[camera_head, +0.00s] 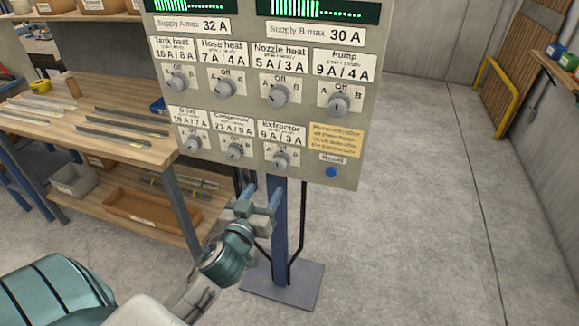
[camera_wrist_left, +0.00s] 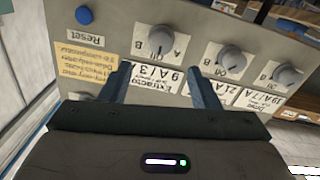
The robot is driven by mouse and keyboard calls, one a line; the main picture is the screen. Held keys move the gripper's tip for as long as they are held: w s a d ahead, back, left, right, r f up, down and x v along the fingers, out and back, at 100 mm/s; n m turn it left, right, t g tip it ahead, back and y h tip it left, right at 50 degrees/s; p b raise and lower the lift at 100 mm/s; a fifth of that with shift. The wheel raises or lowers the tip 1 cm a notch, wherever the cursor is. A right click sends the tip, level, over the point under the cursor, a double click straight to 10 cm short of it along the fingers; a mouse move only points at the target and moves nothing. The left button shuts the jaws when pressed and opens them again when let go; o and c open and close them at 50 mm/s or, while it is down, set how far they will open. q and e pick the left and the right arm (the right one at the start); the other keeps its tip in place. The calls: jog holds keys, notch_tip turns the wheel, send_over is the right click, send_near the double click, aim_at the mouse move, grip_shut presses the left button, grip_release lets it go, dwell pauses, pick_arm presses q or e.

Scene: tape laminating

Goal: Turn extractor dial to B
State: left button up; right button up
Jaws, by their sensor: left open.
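The extractor dial (camera_head: 280,159) is a grey knob in the bottom row of the control panel (camera_head: 349,150), under the Extractor label. Its marker appears to point up at Off, between A on the left and B on the right. In the left wrist view the panel is upside down and the extractor dial (camera_wrist_left: 162,39) shows beyond the fingertips, its marker toward Off. My left gripper (camera_head: 263,193) is open and empty, just below the dial and apart from it. Its two fingers (camera_wrist_left: 158,75) frame the Extractor label. My right gripper is not in view.
Other dials sit close by, including the compressor dial (camera_head: 235,151) on the left and the pump dial (camera_head: 339,103) above right. A blue Reset button (camera_head: 331,172) is right of the extractor dial. A wooden workbench (camera_head: 60,125) stands left. The floor at right is clear.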

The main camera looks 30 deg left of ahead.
aim_at(277, 167)
pick_arm(q)
jog(key=p+x, duration=0.3)
jog(key=x, duration=0.6)
jog(key=shift+w+a+r, duration=0.1)
jog(key=shift+w, duration=0.1)
jog(key=shift+w+a, duration=0.15)
jog(key=shift+w, duration=0.4)
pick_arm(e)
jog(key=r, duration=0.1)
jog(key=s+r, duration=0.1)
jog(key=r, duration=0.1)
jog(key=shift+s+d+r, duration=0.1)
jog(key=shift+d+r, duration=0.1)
pick_arm(q)
jog(key=c, duration=1)
